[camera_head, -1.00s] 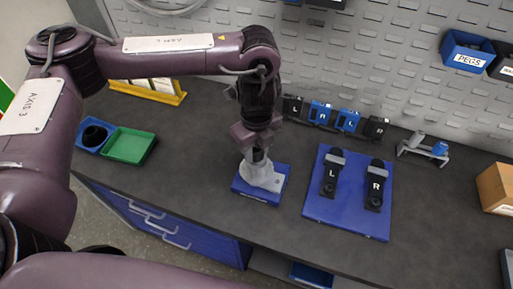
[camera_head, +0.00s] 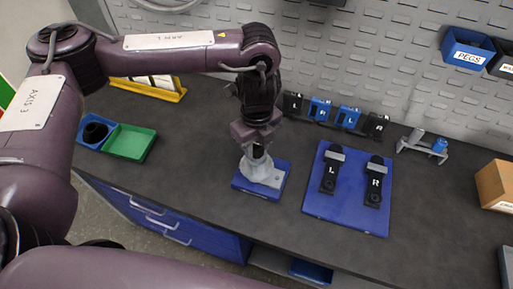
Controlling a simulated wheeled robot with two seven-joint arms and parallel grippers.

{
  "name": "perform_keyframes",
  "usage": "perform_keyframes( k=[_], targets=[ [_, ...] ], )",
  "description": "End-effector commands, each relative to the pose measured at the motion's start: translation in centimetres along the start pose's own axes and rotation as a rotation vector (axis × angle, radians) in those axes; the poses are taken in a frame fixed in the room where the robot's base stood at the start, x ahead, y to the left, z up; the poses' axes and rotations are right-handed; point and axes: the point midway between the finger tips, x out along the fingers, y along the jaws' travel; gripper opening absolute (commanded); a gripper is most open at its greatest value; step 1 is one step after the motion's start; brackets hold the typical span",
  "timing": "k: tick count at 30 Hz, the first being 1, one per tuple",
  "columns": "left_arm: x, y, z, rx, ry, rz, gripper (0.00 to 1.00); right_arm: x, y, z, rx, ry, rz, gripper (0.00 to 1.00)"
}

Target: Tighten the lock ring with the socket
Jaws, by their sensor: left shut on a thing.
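My left gripper (camera_head: 255,142) points straight down over a small fixture in the middle of the bench. It is shut on a dark piece, likely the socket (camera_head: 257,152), of which only a little shows between the fingers. The socket's lower end meets the top of a grey housing (camera_head: 258,170) on a blue base (camera_head: 246,191). The lock ring is hidden at this spot, so I cannot tell how the socket sits on it. My right gripper is not in view.
A blue board (camera_head: 341,220) with black L and R pedals or cranks lies to the right. Several blue and black labelled parts (camera_head: 348,118) stand behind. A blue-and-green tray (camera_head: 130,145) is at left, a cardboard box (camera_head: 494,187) at far right. Bare bench lies between.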

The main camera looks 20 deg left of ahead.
Motion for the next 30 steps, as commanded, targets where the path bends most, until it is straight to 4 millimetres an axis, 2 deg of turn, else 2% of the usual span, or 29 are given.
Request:
perform_keyframes(
  k=[4, 12, 16, 25, 30],
  targets=[
    [0.16, 0.11, -0.08, 0.098, 0.002, 0.004, 0.00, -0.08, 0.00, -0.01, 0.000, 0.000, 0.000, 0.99],
    [0.23, 0.16, -0.09, 0.486, 0.003, 0.004, 0.00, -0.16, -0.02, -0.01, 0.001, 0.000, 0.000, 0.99],
    [0.26, 0.19, -0.10, 0.558, 0.003, 0.004, 0.00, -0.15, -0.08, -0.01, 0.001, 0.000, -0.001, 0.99],
    [0.31, 0.23, -0.12, 0.577, 0.004, 0.005, 0.00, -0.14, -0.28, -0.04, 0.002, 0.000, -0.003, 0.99],
    [0.36, 0.27, -0.13, 0.784, 0.005, 0.005, 0.00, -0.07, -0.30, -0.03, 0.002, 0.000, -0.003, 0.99]
  ],
)
